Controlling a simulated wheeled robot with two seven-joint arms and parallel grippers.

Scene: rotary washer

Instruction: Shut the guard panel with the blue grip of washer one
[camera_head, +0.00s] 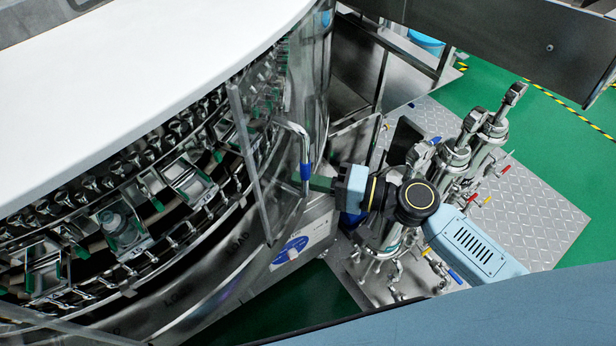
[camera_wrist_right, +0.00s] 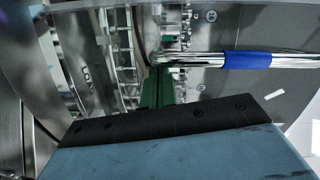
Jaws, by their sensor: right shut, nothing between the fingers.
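The washer's guard panel (camera_head: 284,205) is a clear curved sheet at the right side of the machine, with an upright edge left of its handle. Its bent metal handle carries a blue grip (camera_head: 306,172). In the right wrist view the blue grip (camera_wrist_right: 247,60) lies across the upper right on its shiny bar. My right gripper (camera_head: 320,184) has green fingers, shut and empty, with their tips close beside the blue grip. In the wrist view the fingers (camera_wrist_right: 158,88) point towards the bar's left end; I cannot tell whether they touch it. My left gripper is not in view.
The washer's ring of bottle holders (camera_head: 120,225) shows left of the panel, under a white top (camera_head: 130,75). Metal valves and pipes (camera_head: 450,160) stand on a tread-plate platform (camera_head: 540,205) close to my right arm.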

